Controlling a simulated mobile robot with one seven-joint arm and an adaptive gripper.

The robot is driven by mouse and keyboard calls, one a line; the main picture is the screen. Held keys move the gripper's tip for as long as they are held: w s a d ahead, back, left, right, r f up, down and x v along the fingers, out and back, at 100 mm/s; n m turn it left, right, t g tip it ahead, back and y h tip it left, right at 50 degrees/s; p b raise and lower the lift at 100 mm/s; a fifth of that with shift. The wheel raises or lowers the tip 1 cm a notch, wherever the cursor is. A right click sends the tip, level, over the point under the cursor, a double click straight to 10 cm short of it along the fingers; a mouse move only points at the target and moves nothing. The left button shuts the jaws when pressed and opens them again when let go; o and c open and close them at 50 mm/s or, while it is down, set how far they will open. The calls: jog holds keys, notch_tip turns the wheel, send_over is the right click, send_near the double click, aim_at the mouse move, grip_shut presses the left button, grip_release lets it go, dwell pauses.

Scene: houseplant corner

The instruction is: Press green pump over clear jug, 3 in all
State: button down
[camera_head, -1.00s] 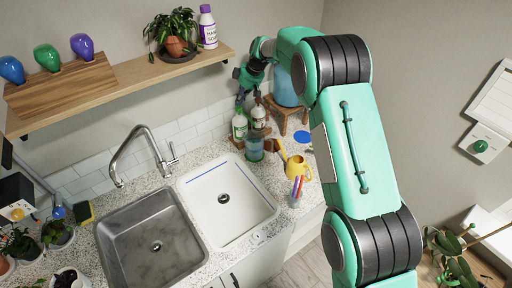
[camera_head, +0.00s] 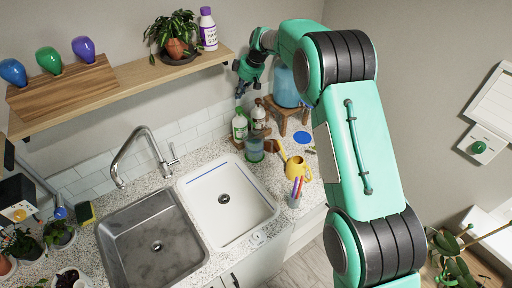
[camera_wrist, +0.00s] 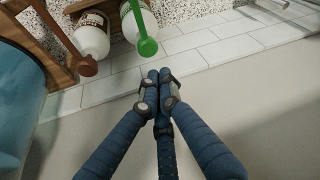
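The green pump (camera_wrist: 147,46) tops a white-labelled bottle (camera_head: 239,128) on a small wooden stand by the tiled wall. The clear jug (camera_head: 254,150) stands just in front of that bottle on the counter and looks bluish-green inside. My gripper (camera_head: 239,94) hangs above the pump bottles, fingers pointing down. In the wrist view, its blue fingers (camera_wrist: 158,80) are drawn together at the tips with nothing between them. They appear close to the green pump head, apart from it. A second bottle with a brown pump (camera_wrist: 87,66) stands beside the green one.
A large blue container (camera_head: 284,88) sits on a wooden stool right of the bottles. A yellow watering can (camera_head: 298,168) and a cup of pens (camera_head: 296,192) stand in front. The white sink (camera_head: 240,215) lies front left; the wooden shelf (camera_head: 130,92) is above.

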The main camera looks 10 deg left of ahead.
jog(key=shift+r, duration=0.95)
jog(key=shift+r, duration=0.1)
jog(key=s+d+r+m+t+h+b, duration=0.1)
jog(key=s+d+r+m+b, duration=0.15)
jog(key=s+d+r, duration=0.95)
jog(key=s+d+r+m+t+h+b, duration=0.15)
jog(key=s+d+r+m, duration=0.25)
jog(key=s+d+r, duration=0.7)
jog(key=s+d+f+m+t+b, duration=0.1)
jog(key=s+d+f+m+b, duration=0.25)
jog(key=s+d, duration=1.2)
jog(key=s+d+f+m+h+b, duration=0.1)
jog(key=s+d+f+m, duration=0.1)
jog(key=s, duration=0.7)
jog(key=s+d+f+m+h, duration=0.1)
jog(key=s+d+f+m, duration=0.2)
jog(key=s+f, duration=0.4)
jog(key=s+d+t, duration=0.1)
jog(key=s, duration=0.1)
jog(key=shift+s+b, duration=0.35)
jog(key=shift+b, duration=0.05)
